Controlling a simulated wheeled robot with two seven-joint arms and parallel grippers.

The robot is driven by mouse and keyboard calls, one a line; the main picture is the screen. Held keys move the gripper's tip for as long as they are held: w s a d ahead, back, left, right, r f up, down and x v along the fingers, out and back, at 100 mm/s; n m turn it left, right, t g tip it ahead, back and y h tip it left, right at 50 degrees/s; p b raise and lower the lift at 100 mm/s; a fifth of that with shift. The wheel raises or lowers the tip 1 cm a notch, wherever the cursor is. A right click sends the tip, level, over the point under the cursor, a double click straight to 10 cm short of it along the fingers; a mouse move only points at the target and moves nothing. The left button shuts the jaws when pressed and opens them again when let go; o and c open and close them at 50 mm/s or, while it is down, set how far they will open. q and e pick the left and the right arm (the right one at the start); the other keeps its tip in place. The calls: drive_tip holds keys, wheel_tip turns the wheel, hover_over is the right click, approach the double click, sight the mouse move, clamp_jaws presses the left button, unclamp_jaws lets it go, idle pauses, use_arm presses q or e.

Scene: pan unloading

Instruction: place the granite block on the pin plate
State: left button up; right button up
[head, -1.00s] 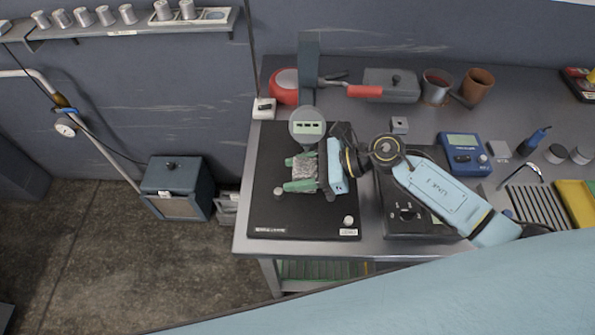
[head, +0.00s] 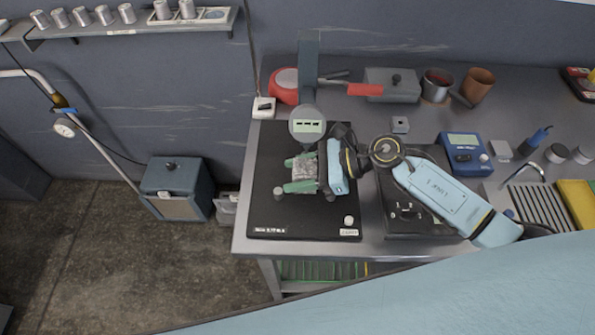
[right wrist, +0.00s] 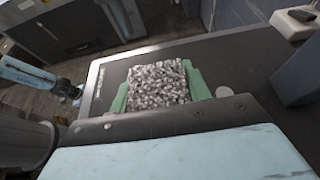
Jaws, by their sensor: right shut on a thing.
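The granite block (head: 306,168) is a speckled grey block. My right gripper (head: 301,173) is shut on it, with a green finger on either side. In the right wrist view the block (right wrist: 157,83) shows large between the green fingers. The black plate with small round pins (head: 300,219), which seems to be the pin plate, lies under the block and gripper. I cannot tell whether the block touches it or hangs just above. A light-blue arm part at the left of the right wrist view seems to be my left arm; its fingers cannot be made out.
A gauge with a round display (head: 307,126) stands on a column behind the block, close to the gripper. A second dark device (head: 412,215) lies to the right under my arm. A blue meter (head: 464,153) and grey box (head: 391,84) stand farther off.

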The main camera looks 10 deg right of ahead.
drive_tip(key=o, duration=1.3)
drive_tip(key=shift+o, duration=0.5)
drive_tip(key=b+v, duration=0.2)
drive_tip(key=v, duration=1)
drive_tip(key=shift+s+d+r, duration=0.1)
drive_tip(key=shift+d+r, duration=0.05)
drive_tip(key=shift+d, duration=0.15)
drive_tip(key=shift+s+d+r, duration=0.1)
drive_tip(key=shift+d+r, duration=0.1)
drive_tip(key=shift+d, duration=0.1)
